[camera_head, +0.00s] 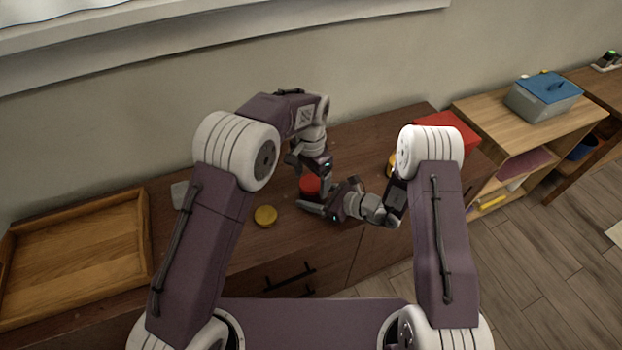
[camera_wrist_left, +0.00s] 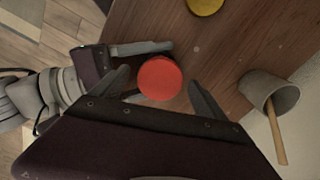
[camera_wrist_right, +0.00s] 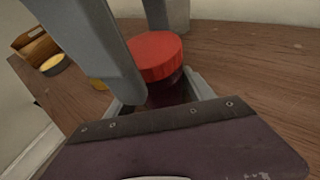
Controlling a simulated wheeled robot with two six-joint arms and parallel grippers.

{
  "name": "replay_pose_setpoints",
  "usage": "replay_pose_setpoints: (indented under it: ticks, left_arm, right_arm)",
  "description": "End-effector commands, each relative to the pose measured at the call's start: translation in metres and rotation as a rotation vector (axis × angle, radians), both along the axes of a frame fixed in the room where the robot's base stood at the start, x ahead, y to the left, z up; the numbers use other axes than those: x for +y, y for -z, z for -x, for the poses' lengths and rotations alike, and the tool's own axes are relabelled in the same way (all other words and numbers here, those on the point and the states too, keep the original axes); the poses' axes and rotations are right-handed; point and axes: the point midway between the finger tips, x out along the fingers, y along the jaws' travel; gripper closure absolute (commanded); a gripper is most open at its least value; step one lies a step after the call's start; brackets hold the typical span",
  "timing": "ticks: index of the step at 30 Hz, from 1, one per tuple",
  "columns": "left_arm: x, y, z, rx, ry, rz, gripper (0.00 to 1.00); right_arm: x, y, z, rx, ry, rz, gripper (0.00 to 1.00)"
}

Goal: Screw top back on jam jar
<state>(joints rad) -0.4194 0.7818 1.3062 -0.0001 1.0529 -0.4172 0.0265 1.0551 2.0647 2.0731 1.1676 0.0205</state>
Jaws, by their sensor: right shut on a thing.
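The red lid (camera_head: 309,184) sits on top of the dark jam jar (camera_wrist_right: 168,92), as the right wrist view shows; whether it is threaded on cannot be told. My left gripper (camera_head: 312,172) comes from above, with its fingers on either side of the red lid (camera_wrist_left: 160,78). In the left wrist view gaps show between fingers and lid, so it looks open. My right gripper (camera_wrist_right: 160,98) is low and sideways, shut on the jar body below the lid. The jar is mostly hidden by the lid and fingers.
A wooden tray (camera_head: 142,240) is at the left. A grey cup with a wooden stick (camera_wrist_left: 262,88) stands near the wall. A red box (camera_head: 455,130) is at the right end.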

Motion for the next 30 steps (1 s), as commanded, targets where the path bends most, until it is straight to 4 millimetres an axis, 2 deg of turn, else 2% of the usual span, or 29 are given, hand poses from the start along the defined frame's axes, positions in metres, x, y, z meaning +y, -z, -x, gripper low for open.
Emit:
replay_pose_setpoints:
  ticks: [8,18,26,27,30]
  left_arm:
    - [0.0,-0.002,0.0,-0.001,-0.002,0.001,0.16]
    - [0.0,-0.043,0.0,-0.001,-0.002,0.001,0.16]
    - [0.0,-0.045,0.0,0.0,-0.002,0.0,0.16]
    - [0.0,-0.045,0.0,0.0,-0.003,0.0,0.2]
    - [0.0,-0.045,0.001,0.003,-0.054,-0.002,0.2]
  right_arm:
    - [0.0,0.0,0.0,0.0,0.0,0.0,1.0]
    - [0.0,0.0,0.0,0.0,0.0,0.0,1.0]
    - [0.0,0.0,0.0,-0.001,0.0,-0.001,1.0]
    - [0.0,0.0,0.0,-0.001,0.0,-0.001,1.0]
    - [0.0,0.0,0.0,-0.001,0.0,-0.001,1.0]
